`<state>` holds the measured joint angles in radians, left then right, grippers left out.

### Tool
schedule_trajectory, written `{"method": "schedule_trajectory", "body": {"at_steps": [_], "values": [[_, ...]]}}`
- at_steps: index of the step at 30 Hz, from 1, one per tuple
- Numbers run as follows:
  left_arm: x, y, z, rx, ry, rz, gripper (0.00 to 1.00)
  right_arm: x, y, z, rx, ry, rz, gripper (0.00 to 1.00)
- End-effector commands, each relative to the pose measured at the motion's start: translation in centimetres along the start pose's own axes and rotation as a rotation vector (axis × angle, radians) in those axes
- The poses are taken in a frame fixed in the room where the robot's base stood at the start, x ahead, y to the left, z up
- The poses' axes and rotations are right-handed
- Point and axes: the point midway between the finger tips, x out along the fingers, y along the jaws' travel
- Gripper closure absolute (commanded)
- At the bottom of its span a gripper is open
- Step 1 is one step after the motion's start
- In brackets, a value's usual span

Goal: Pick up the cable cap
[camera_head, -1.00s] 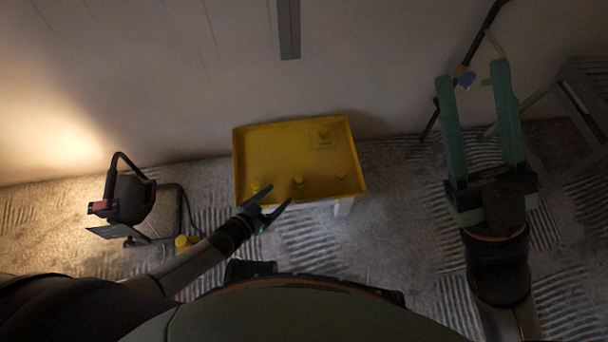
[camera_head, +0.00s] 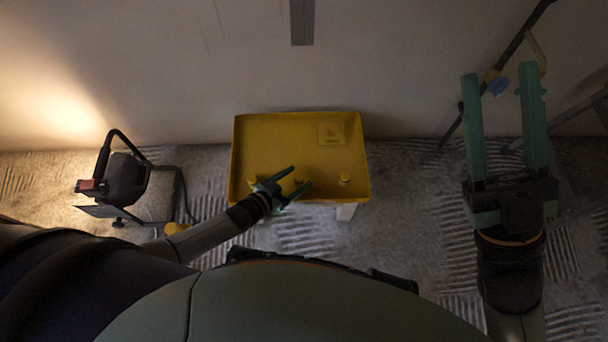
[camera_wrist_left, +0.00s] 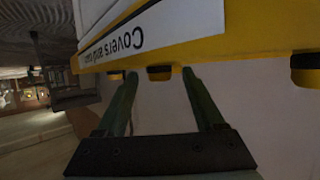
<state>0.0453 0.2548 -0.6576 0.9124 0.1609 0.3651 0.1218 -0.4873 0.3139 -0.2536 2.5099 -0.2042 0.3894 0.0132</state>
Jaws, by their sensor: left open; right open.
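Small round yellow caps stand in a row along the near side of the yellow tray: a left one (camera_head: 252,180), a middle one mostly behind my left fingers, and a right one (camera_head: 345,179). I cannot tell which is the cable cap. My left gripper (camera_head: 300,176) is open at the tray's near edge, by the middle cap. In the left wrist view a yellow cap with a dark face (camera_wrist_left: 159,73) shows between the open fingertips; I cannot tell if they touch it. My right gripper (camera_head: 503,82) is open and empty, far right of the tray.
A work lamp (camera_head: 125,180) stands at left. A panel with "Covers" lettering (camera_wrist_left: 140,35) fills the upper wrist view.

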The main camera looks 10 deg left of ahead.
Motion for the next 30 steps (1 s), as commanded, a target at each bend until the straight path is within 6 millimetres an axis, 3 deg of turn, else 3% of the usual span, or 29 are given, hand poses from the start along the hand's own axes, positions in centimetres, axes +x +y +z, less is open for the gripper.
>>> {"method": "schedule_trajectory", "body": {"at_steps": [11, 30], "values": [[0.39, 0.06, 0.36, -0.001, 0.0, 0.001, 0.3, -0.32, -0.28, 0.48, -0.002, -0.007, 0.001, 0.5], [0.38, 0.04, 0.39, -0.001, -0.001, 0.0, 1.0, -0.31, -0.26, 0.42, 0.001, -0.005, 0.004, 0.5]]}}
